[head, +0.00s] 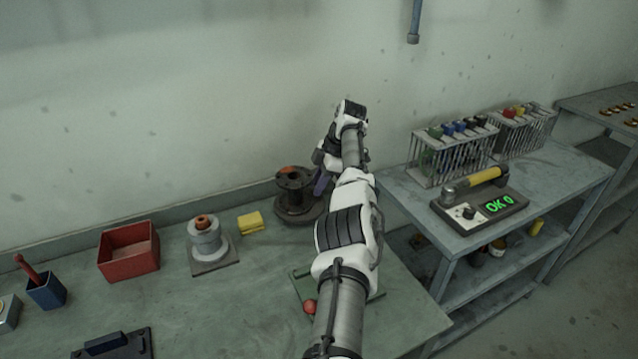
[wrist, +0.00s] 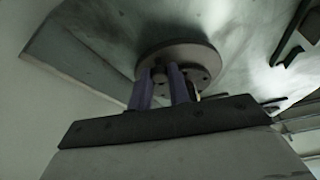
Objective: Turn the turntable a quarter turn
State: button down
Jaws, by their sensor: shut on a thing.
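The turntable (head: 290,217) is a dark round disc at the back of the bench, near the wall. A dark flanged spool-like part (head: 294,187) with an orange mark on top stands upright on it. My gripper (head: 319,190) is at the right side of the disc, with one purple finger showing. In the wrist view, the disc (wrist: 205,50) lies beyond my gripper (wrist: 160,82). Its two purple fingers are on either side of a small dark peg (wrist: 159,73) at the disc and are shut on it. My arm hides some of the disc's right side.
A yellow block (head: 250,222), a grey stepped fixture (head: 207,243) and a red bin (head: 129,251) stand to the left. A red ball (head: 310,306) is beside my arm. A side table (head: 425,205) with racks and a display box stands right.

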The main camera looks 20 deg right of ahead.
dwell(0.3)
jog(key=c, duration=1.3)
grip_release()
jog(key=shift+a, duration=0.1)
